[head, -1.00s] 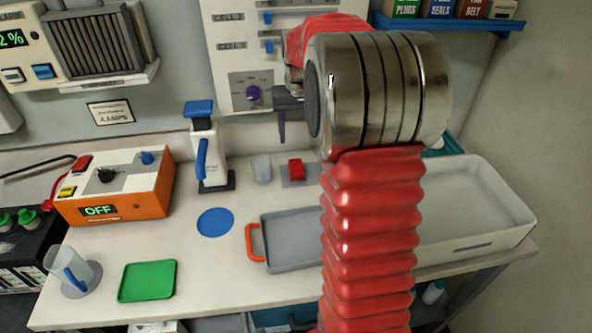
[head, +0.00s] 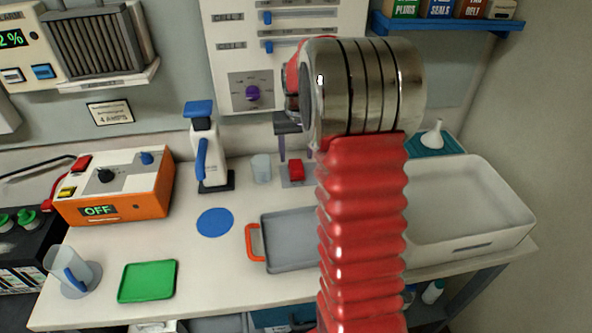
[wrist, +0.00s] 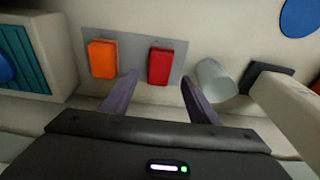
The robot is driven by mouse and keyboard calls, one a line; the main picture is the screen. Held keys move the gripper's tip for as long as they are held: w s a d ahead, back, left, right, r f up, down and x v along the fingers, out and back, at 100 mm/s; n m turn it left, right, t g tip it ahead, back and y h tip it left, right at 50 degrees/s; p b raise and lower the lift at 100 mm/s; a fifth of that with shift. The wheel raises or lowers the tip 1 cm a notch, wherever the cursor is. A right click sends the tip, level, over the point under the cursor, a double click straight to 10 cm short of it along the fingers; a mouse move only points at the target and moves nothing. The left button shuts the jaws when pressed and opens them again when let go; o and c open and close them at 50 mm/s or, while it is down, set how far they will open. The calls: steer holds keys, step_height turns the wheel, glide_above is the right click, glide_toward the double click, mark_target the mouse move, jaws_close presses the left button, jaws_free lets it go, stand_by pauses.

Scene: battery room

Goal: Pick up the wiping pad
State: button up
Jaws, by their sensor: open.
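A red block (head: 296,170) sits on a small grey plate (head: 285,183) at the back of the bench. In the wrist view the red block (wrist: 159,66) stands beside an orange block (wrist: 103,59) on the same plate (wrist: 134,46). Either could be the wiping pad; I cannot tell which. My gripper (head: 296,153) is open and empty, just behind and above the red block in the head view. In the wrist view its fingertips (wrist: 160,78) are to either side of the red block, apart from it. My arm hides the orange block in the head view.
A clear cup (head: 261,168) stands close beside the plate, with a white blue-handled dispenser (head: 210,158) further left. A grey tray (head: 290,243) with an orange handle lies in front. A white bin (head: 480,215) stands at right. The bench around the blue disc (head: 214,222) is clear.

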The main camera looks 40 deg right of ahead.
mark_target(296, 165)
steer(key=shift+w+d+f, duration=0.1)
steer(key=shift+w+f, duration=0.05)
steer(key=shift+f, duration=1.05)
steer(key=shift+w+d+f, duration=0.1)
steer(key=shift+f, duration=1.05)
steer(key=shift+c, duration=0.6)
steer(key=c, duration=1)
